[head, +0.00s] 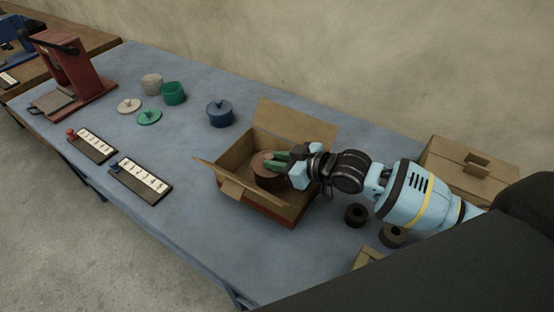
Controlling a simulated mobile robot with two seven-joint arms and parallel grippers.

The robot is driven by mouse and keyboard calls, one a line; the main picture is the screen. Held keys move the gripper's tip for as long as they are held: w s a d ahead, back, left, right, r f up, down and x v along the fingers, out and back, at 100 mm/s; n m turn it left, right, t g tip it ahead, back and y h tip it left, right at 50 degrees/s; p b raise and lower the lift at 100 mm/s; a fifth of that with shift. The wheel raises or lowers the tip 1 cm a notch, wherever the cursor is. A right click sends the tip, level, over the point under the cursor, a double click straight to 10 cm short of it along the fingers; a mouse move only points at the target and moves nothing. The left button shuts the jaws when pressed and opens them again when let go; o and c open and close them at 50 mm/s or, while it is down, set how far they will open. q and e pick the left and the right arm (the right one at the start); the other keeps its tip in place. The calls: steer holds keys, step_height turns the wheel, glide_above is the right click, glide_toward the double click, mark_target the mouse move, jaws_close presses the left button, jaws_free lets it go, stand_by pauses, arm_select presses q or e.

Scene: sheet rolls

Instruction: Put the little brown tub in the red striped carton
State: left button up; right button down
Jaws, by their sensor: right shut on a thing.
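The open cardboard carton (230,188) stands on the blue table with its flaps spread, and a red stripe shows low on its front side. The little brown tub (267,180) is inside the carton's opening, upright as far as I can see. Whether it touches the carton floor I cannot tell. My right gripper (277,162) reaches in from the right and is shut on the tub at its top. My left gripper is not in view.
A blue lidded pot (220,113), a green tub (173,93) and a beige tub (152,84) stand behind left, with loose lids nearby. Black rolls (356,214) and another carton (470,172) are at right. Two label boards (140,180) lie at left.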

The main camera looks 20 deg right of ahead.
steer(key=shift+f, duration=0.5)
steer(key=shift+f, duration=0.15)
steer(key=c, duration=1.3)
jaws_free()
steer(key=shift+o, duration=0.2)
steer(key=shift+r, duration=0.25)
steer(key=v, duration=1.2)
steer(key=shift+r+p, duration=0.3)
steer(key=shift+r, duration=0.05)
